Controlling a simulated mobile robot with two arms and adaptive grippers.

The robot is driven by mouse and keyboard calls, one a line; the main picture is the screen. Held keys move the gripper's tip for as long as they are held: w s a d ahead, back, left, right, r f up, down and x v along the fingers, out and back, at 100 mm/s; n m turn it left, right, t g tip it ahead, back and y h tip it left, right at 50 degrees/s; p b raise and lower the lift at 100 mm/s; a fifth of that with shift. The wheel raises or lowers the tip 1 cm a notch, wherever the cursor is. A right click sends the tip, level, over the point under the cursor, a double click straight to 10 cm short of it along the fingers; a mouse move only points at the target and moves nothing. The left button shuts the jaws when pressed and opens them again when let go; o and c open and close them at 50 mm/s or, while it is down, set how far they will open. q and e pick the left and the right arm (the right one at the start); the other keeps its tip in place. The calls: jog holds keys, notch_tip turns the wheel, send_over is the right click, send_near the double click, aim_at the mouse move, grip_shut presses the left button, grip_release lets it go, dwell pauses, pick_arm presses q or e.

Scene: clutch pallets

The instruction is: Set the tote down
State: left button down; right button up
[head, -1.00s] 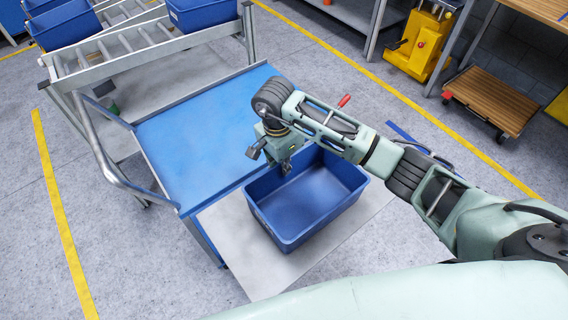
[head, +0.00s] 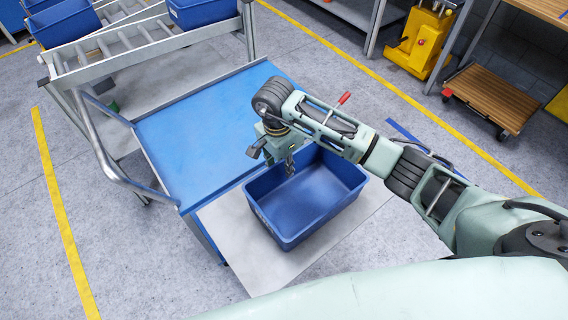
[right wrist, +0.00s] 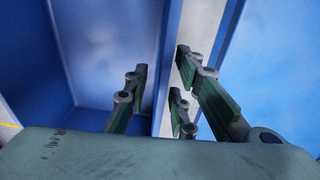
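The blue tote (head: 318,218) is empty and stands upright on a grey board (head: 250,262) beside the blue cart deck. My right gripper (head: 289,166) points down at the tote's far-left wall in the head view. In the right wrist view my right gripper (right wrist: 161,68) has fingers on either side of the tote wall (right wrist: 171,35), with a visible gap between them and the wall; it looks open. My left gripper is not in view.
The blue cart deck (head: 200,130) is bare, with a metal handle (head: 105,150) on its left. A roller rack (head: 120,48) behind holds blue totes. A wooden dolly (head: 492,97) and a yellow machine (head: 423,42) stand at the right.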

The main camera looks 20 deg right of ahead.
notch_tip(320, 180, up, 12)
jog(key=a+b, duration=0.1)
jog(key=b, duration=0.1)
jog(key=shift+w, duration=0.15)
